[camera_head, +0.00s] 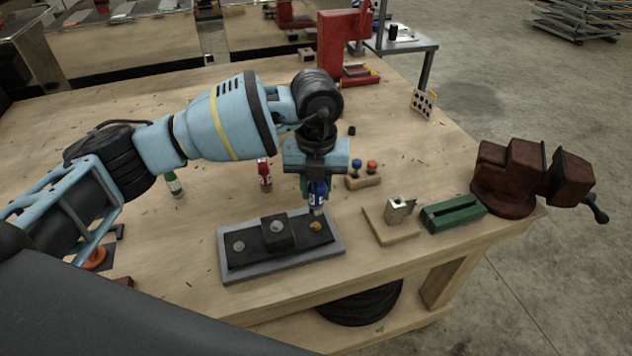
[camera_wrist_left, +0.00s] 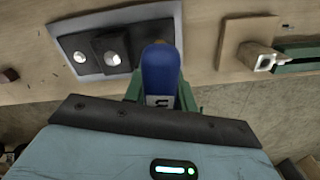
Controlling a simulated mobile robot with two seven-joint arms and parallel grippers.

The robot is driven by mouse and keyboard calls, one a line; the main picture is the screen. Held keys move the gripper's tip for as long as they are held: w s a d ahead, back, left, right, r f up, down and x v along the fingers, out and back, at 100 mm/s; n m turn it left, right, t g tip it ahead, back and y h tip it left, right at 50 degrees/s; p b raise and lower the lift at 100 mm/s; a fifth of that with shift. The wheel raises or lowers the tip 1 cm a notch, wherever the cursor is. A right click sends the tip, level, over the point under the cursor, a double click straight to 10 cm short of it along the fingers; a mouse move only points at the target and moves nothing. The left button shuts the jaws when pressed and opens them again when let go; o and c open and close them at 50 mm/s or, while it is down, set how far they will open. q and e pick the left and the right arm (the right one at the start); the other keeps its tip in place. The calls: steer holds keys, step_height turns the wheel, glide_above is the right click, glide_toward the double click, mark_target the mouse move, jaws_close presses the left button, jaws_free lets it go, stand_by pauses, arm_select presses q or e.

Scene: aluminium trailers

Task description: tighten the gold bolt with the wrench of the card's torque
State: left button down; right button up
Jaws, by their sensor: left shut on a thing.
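My left gripper (camera_head: 312,186) is shut on an upright blue wrench (camera_head: 319,198) with a white label, which also shows in the left wrist view (camera_wrist_left: 160,72). The gold bolt (camera_head: 316,226) is at the right end of the dark block on a grey plate (camera_head: 281,270). The blue wrench's lower end is just above or at this bolt; I cannot tell whether they touch. A red wrench (camera_head: 265,174) and a green wrench (camera_head: 173,183) stand farther back. A white card with black dots (camera_head: 423,104) stands at the table's far right.
Two silvery bolts (camera_head: 239,246) (camera_head: 277,227) share the block, one on a raised step. To the right are a wooden board with a metal piece (camera_head: 400,209), a green block (camera_head: 452,214) and a dark red vise (camera_head: 512,175). A wooden holder (camera_head: 363,182) has blue and orange knobs.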

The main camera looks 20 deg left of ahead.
mark_target(316, 205)
arm_select(q)
steer(key=shift+f, duration=2.7)
steer(key=shift+m, duration=0.3)
arm_select(e)
steer(key=shift+w, duration=0.1)
arm_select(q)
steer(key=m, duration=0.4)
steer(key=shift+m, duration=0.3)
steer(key=m, duration=0.6)
steer(key=shift+f+b, duration=0.15)
steer(key=shift+b, duration=0.2)
steer(key=m+b, duration=0.1)
steer(key=m, duration=0.5)
steer(key=shift+f, duration=0.1)
steer(key=m, duration=0.3)
steer(key=shift+b, duration=0.35)
steer(key=shift+m, duration=0.8)
arm_select(e)
steer(key=shift+g, duration=0.5)
steer(key=s+f, duration=0.3)
steer(key=shift+s+a+f, duration=0.1)
steer(key=shift+a+f, duration=0.1)
steer(key=shift+a, duration=0.2)
arm_select(q)
steer(key=shift+r, duration=0.2)
